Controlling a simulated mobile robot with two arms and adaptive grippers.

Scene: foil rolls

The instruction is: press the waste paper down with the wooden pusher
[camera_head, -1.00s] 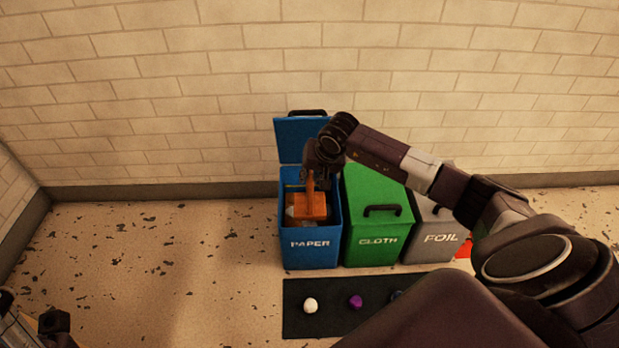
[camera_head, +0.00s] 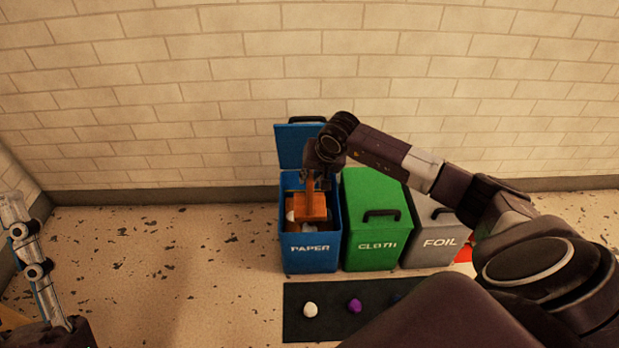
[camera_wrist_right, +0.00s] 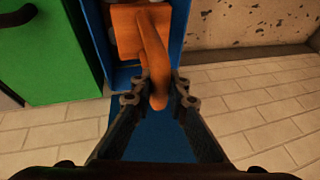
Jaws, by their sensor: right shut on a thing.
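The wooden pusher, an orange-brown block (camera_head: 310,207) with an upright handle, is inside the open blue bin marked PAPER (camera_head: 310,258). My right gripper (camera_head: 319,180) is above the block, inside the bin's opening. In the right wrist view the gripper (camera_wrist_right: 160,92) is shut on the pusher's handle (camera_wrist_right: 152,45), with the block beyond. A white bit of waste paper (camera_head: 290,216) shows at the block's left edge. The rest of the paper under the block is mostly hidden. My left arm (camera_head: 35,268) is at the far left, away from the bins; its jaws are unclear.
A closed green CLOTH bin (camera_head: 378,238) stands right of the blue bin, then a grey FOIL bin (camera_head: 430,250), partly behind my right arm. A dark mat (camera_head: 330,325) in front holds a white lump (camera_head: 310,310) and a purple lump (camera_head: 355,306). The floor to the left is clear.

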